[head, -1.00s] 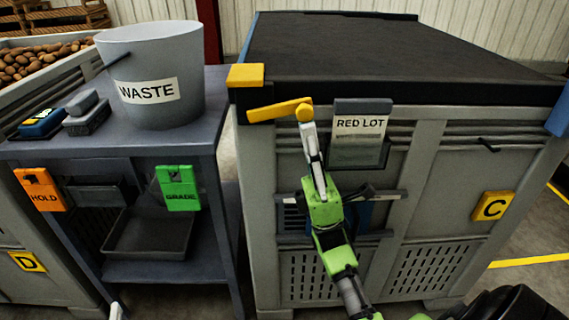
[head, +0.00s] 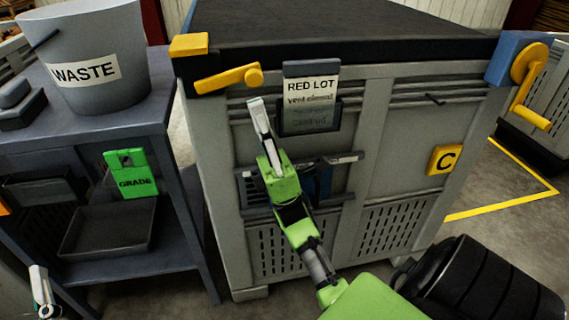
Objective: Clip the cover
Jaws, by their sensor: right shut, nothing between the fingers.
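The dark cover (head: 330,38) lies over the top of the grey crate. At its near left corner is a yellow block with a yellow lever (head: 226,80), lying almost level along the crate's front. At the near right corner, a blue block (head: 505,60) carries a yellow crank-like handle (head: 524,90) whose grip hangs low. My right gripper (head: 257,104) is shut and empty in front of the crate, with its tips just below the lever's round end, seemingly apart from it. My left gripper (head: 42,290) shows partly at the lower left; its opening is unclear.
A RED LOT card (head: 312,92) sits in a holder right of my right gripper. A yellow C tag (head: 445,159) is on the crate. A bench (head: 110,130) with a WASTE bucket (head: 95,60) stands left.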

